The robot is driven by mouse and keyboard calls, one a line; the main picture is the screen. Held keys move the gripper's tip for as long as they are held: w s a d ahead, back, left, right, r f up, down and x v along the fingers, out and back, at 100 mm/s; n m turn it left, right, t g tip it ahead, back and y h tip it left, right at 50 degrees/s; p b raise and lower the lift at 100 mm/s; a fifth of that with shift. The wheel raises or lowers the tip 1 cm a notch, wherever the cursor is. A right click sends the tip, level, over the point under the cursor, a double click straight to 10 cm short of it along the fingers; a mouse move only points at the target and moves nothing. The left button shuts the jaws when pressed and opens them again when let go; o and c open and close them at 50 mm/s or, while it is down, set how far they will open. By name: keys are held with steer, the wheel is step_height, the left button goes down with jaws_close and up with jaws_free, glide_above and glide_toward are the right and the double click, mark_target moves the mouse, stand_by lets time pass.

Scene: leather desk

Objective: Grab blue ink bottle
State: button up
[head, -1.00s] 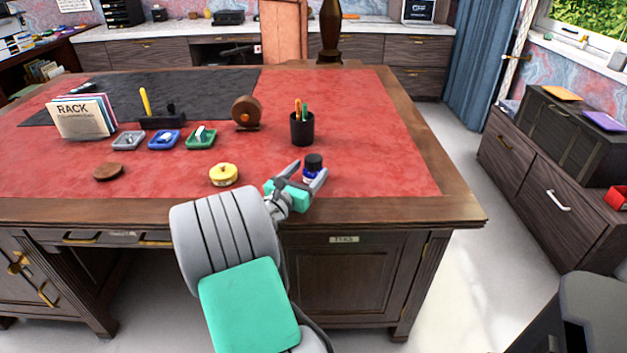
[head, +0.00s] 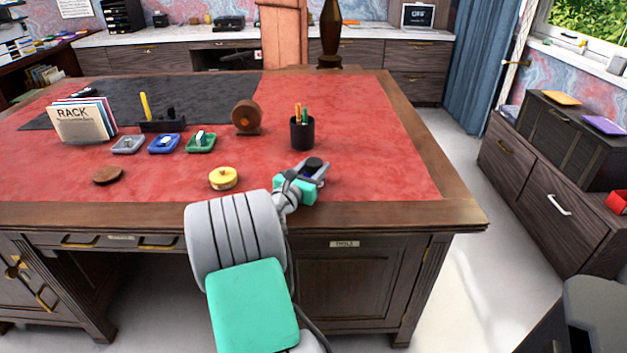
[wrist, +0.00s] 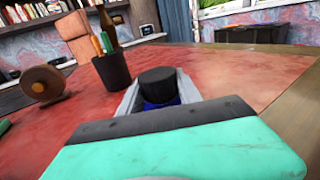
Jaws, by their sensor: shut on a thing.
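The blue ink bottle, with a black cap (head: 313,164), is at the right front of the red desk top. In the wrist view its black cap and a strip of blue glass (wrist: 160,95) show between the fingers. My gripper (head: 314,170) is shut on the bottle, one finger on each side. The lower part of the bottle is hidden behind my gripper's body, so I cannot tell whether it touches the desk.
A black pen cup (head: 302,133) stands just behind the bottle. A yellow round tin (head: 223,178) lies to the left, with a green tray (head: 201,142) and a brown tape dispenser (head: 246,115) farther back. The red surface to the right is clear.

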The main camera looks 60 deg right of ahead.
jaws_close()
